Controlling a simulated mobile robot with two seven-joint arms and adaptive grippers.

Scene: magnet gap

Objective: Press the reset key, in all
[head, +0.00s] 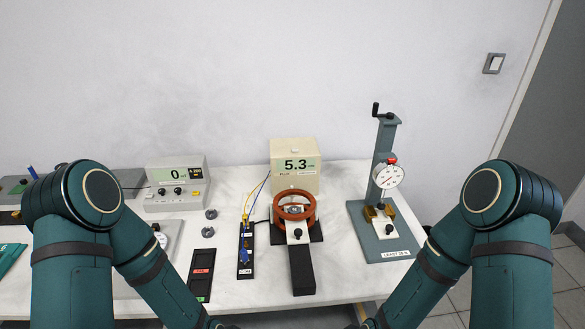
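A grey meter box (178,184) stands at the back left of the bench and its display reads 0. Two dark knobs and a small yellow patch (195,193) are on its front. A cream box (294,167) at the back middle has a display reading 5.3, with a small white label below it. The lettering is too small to read, so I cannot tell which part is the reset key. My two teal arms come in from the left and right and run down to the bottom edge. Both grippers are out of the picture.
An orange-brown ring coil (294,207) stands before the cream box, with a black bar (302,270) toward me. A dial gauge stand (384,190) is at right. Black strips (202,272) and small grey discs lie left of centre on the white bench (268,292).

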